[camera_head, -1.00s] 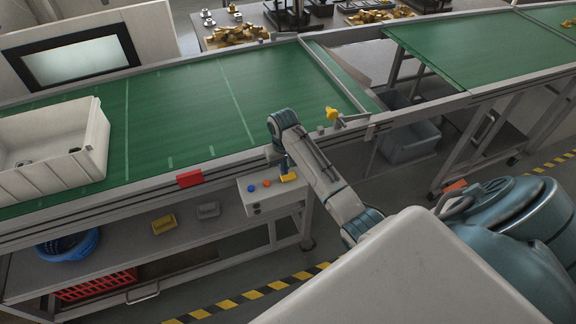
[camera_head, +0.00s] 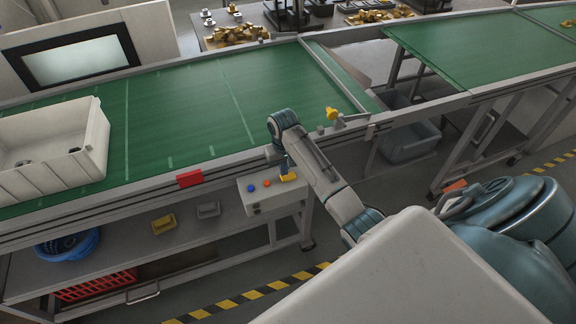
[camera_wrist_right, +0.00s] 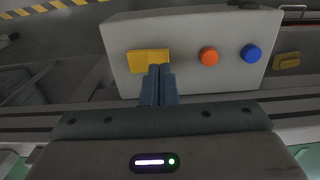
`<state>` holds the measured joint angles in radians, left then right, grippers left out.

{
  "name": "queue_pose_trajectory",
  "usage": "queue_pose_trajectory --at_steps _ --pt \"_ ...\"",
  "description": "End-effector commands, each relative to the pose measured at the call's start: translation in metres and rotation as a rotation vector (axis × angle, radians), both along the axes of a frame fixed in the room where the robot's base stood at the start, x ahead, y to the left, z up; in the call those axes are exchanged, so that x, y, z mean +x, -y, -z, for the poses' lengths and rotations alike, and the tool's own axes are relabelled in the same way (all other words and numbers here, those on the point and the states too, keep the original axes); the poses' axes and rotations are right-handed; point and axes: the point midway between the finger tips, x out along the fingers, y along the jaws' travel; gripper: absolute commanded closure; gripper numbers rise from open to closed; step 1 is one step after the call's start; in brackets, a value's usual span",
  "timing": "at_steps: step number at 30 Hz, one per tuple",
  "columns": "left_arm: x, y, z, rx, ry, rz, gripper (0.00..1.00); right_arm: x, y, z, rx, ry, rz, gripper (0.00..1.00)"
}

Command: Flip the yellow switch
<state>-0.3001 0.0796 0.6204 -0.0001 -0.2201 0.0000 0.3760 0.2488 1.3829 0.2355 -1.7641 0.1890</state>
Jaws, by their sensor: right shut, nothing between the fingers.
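The yellow switch (camera_head: 289,177) is on top of a grey control box (camera_head: 262,201) fixed to the front of the conveyor. In the right wrist view the yellow switch (camera_wrist_right: 148,61) is a rectangular plate on the box. My right gripper (camera_head: 286,170) is shut and empty, with its fingertips at the switch. In the wrist view the fingertips (camera_wrist_right: 160,70) overlap the switch's lower right part; I cannot tell whether they touch it. The fingers hide part of the switch. My left gripper is not in view.
An orange button (camera_wrist_right: 209,56) and a blue button (camera_wrist_right: 251,54) sit beside the switch. A red block (camera_head: 190,178) is on the conveyor's front rail. A white crate (camera_head: 95,150) stands on the green belt (camera_head: 190,110). Small yellow and grey bins lie on the shelf below.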

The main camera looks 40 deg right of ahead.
Motion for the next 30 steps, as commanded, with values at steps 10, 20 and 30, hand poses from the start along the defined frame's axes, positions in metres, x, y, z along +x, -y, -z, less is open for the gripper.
queue_pose_trajectory --at_steps 10,20,30 --pt "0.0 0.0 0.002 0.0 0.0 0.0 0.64 0.0 0.0 0.006 0.0 0.0 0.0 1.0" --pt "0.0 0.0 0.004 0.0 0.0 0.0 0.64 0.0 0.0 0.011 0.0 0.0 0.0 1.0" --pt "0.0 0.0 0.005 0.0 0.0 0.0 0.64 0.0 0.0 0.016 0.0 -0.001 0.0 1.0"
